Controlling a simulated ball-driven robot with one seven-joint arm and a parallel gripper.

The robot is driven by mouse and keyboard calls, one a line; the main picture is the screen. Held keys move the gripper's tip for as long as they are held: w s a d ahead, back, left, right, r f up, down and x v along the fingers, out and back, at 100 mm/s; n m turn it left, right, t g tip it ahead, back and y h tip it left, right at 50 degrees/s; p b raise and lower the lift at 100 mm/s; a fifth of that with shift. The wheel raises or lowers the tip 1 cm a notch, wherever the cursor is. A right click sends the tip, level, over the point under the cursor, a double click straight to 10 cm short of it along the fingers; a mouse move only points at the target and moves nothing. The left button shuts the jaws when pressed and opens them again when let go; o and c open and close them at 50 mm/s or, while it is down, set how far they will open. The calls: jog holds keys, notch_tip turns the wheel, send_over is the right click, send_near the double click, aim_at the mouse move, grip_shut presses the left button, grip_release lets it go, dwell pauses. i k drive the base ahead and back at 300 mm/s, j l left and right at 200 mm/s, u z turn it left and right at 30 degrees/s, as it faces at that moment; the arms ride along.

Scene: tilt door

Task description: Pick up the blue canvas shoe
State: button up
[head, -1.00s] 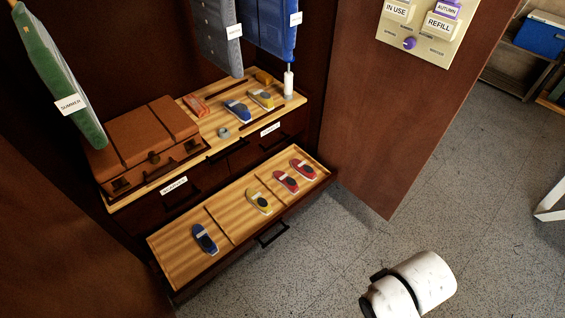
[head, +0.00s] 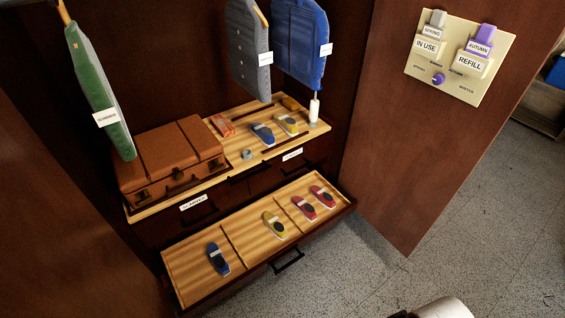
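A blue canvas shoe (head: 218,259) with a dark opening and a pale strap lies in the left compartment of the pulled-out lower drawer (head: 191,275). The frames do not show which blue shoe is meant. My gripper is out of view; only a white part of my arm shows at the bottom edge, well to the right of the drawer.
The drawer also holds a yellow shoe (head: 274,225) and two red shoes (head: 304,207). A brown suitcase (head: 170,160) fills the shelf's left. Garments (head: 300,42) hang above. A wooden panel (head: 430,140) with a control plate (head: 460,58) stands right. Floor in front is clear.

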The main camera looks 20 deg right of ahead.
aim_at(266, 135)
jog(key=i+l+u, duration=0.35)
jog(key=i+l, duration=0.25)
jog(key=i+l+u, duration=0.15)
jog(key=i+l, duration=0.2)
jog(key=i+l+u, duration=0.35)
jog(key=i+l, duration=0.15)
jog(key=l, duration=0.3)
jog(key=i+l+u, duration=0.2)
jog(key=l, duration=0.25)
